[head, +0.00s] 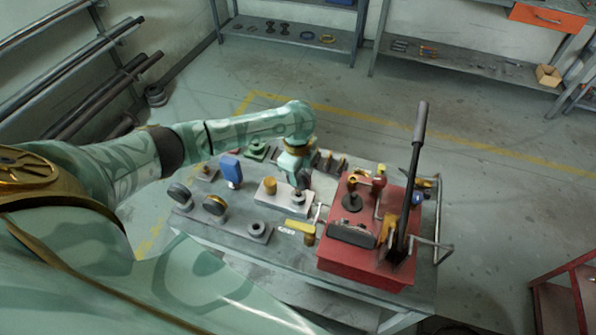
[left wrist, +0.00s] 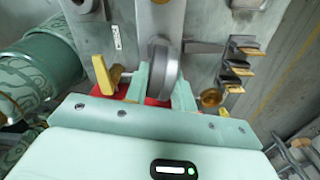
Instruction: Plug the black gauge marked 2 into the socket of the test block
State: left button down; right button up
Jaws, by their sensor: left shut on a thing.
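My left gripper (head: 298,176) is over the middle of the bench, above the right end of a pale block (head: 268,198). In the left wrist view its two fingers (left wrist: 161,88) are shut on a dark round gauge (left wrist: 163,68), seen nearly edge-on. Its face and any number are not readable. In the head view the gauge is mostly hidden by the gripper. The pale block carries a yellow knob (head: 270,185) and a dark round fitting (head: 297,196) close under the gripper. I cannot tell whether gauge and fitting touch. My right gripper is not in view.
A red box (head: 352,263) with a tall lever (head: 412,170) stands right of the gripper. A yellow-handled valve (head: 302,228) sits in front. A dark gauge (head: 179,193), a gold-rimmed gauge (head: 215,205) and a blue item (head: 231,169) stand left.

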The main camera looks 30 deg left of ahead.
pick_arm(q)
jog(key=shift+f+b, duration=0.55)
jog(key=shift+f, duration=0.85)
jog(key=c, duration=1.1)
grip_release()
notch_tip(320, 180, up, 16)
jog(key=p, duration=0.5)
jog(key=shift+r+p, duration=0.15)
jog(key=shift+p, duration=0.2)
